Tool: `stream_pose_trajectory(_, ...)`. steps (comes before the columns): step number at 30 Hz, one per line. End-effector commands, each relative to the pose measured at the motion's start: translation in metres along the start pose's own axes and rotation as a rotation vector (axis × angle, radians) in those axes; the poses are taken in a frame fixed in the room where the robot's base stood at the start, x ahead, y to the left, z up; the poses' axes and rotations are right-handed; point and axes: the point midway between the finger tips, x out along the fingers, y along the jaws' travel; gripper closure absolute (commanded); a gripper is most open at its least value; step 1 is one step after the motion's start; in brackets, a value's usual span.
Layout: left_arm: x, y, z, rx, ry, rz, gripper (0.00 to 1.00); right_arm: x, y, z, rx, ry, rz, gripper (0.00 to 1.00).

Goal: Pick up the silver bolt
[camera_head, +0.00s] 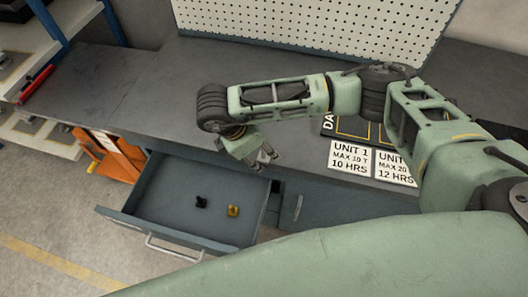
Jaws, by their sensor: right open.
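My right gripper (265,158) hangs over the back right part of the open drawer (160,213), near the workbench's front edge. Its fingers are apart and I see nothing held between them. A small black item (201,202) and a small yellow, brass-like item (233,210) lie apart on the drawer floor, in front of the gripper and to its left. I cannot make out a silver bolt. Part of the drawer's back right is hidden by the gripper. My left gripper is out of view.
The grey workbench (150,100) is mostly clear at left. White UNIT signs (350,158) lie at right under my right arm. A white pegboard (320,20) stands behind. A red tool (36,84) and an orange object (112,155) are at left.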

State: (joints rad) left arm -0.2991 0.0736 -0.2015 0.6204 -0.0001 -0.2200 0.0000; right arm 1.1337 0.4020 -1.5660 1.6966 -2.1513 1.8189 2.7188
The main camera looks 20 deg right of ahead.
Motion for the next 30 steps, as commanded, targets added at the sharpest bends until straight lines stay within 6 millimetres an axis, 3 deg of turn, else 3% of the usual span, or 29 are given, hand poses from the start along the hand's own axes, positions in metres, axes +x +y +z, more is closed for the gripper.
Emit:
stream_pose_trajectory(4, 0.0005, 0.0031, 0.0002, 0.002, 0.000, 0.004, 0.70, 0.0002, 0.0000, -0.0001, 0.000, 0.000, 0.000, 0.57)
stream_pose_trajectory(18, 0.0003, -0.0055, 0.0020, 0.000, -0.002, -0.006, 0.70, -0.0003, 0.0000, -0.0001, 0.000, 0.000, 0.000, 0.99)
stream_pose_trajectory(30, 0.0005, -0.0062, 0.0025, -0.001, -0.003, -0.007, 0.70, 0.0016, -0.0018, -0.0006, -0.002, -0.001, -0.005, 1.00)
